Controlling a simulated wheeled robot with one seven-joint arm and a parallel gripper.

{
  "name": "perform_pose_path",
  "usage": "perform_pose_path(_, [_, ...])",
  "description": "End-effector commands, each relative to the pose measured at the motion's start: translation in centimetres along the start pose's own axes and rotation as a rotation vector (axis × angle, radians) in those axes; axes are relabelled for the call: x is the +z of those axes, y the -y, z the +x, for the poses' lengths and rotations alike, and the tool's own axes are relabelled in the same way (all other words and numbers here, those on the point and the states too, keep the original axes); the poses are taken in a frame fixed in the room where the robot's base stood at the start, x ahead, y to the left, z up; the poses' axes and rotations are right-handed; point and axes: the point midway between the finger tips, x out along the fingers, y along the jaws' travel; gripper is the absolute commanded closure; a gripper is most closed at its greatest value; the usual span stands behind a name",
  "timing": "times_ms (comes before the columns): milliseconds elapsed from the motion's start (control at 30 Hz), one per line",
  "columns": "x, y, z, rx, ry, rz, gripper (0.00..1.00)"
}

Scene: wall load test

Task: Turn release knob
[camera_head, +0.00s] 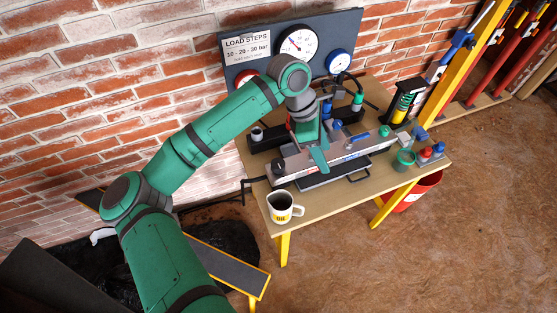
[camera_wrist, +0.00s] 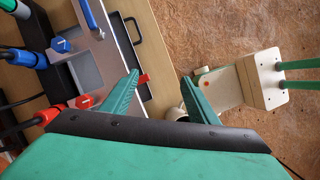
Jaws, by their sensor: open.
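My gripper (camera_wrist: 160,77) is open in the wrist view, with its green fingers apart and nothing seen between them. The left finger is close to a small red tab (camera_wrist: 144,79) at the edge of the grey pump unit (camera_wrist: 108,62); I cannot tell if they touch. A red knob (camera_wrist: 84,102) and a blue knob (camera_wrist: 62,45) show left of the fingers. In the head view my gripper (camera_head: 318,168) is over the pump unit (camera_head: 350,158) on the table. A black round knob (camera_head: 278,168) is at its left end. I cannot tell which part is the release knob.
The wooden table (camera_head: 425,165) also holds a mug (camera_head: 281,208) at its front left corner and a green cup (camera_head: 404,159) at the right. A gauge board (camera_head: 330,38) stands behind. A red bucket (camera_head: 418,190) is under the right side.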

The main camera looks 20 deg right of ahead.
Motion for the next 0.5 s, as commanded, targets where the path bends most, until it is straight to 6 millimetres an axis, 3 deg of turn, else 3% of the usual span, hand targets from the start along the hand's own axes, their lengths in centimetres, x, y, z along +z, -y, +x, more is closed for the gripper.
perform_pose_path(33, [-2.4, -0.7, -1.1, 0.017, -0.091, -0.004, 0.46])
perform_pose_path(100, [-5.1, -1.4, -2.3, 0.032, -0.194, -0.009, 0.46])
perform_pose_path(200, [-8.1, -2.0, -4.0, 0.047, -0.308, -0.016, 0.46])
perform_pose_path(367, [-10.6, -2.5, -5.7, 0.058, -0.404, -0.025, 0.46])
perform_pose_path(500, [-11.3, -2.5, -5.3, 0.058, -0.420, -0.027, 0.46])
